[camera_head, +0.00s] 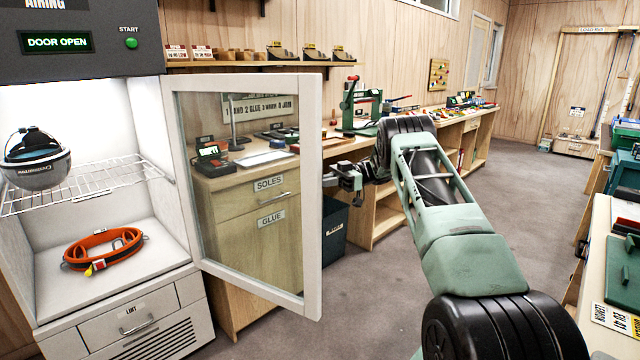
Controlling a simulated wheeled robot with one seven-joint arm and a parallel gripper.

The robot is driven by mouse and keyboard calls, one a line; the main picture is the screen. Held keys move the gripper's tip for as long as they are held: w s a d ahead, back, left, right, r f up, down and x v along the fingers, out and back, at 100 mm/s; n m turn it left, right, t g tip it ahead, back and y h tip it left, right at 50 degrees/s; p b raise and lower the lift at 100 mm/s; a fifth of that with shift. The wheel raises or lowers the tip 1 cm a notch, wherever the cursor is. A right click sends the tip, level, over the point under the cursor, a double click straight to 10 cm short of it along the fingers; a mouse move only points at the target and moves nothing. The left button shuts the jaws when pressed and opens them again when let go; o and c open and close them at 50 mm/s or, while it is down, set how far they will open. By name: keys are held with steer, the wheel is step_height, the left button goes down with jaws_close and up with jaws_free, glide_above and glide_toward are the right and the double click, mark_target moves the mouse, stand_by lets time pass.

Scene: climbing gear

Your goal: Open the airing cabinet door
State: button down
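The airing cabinet (80,60) stands at the left with its lit white inside in view. Its glass door (312,190) is hinged on the right side of the opening and stands wide open, swung out toward me. The display (57,42) reads "DOOR OPEN". My gripper (330,181) is at the door's free right edge, at mid height. The fingers are small and partly merge with the door frame, so I cannot tell whether they touch it or are open or shut. A door handle is not visible.
A helmet (36,160) sits on the wire shelf (110,178), and an orange harness belt (103,248) lies on the cabinet floor. A workbench (385,195) with tools runs along the back wall. A dark bin (333,235) stands behind the door. Grey floor (535,170) is clear at centre right.

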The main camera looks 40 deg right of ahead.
steer(key=c, duration=1.5)
jaws_free()
steer(key=shift+c, duration=0.2)
steer(key=v, duration=0.7)
steer(key=shift+d, duration=0.25)
steer(key=shift+s, duration=0.1)
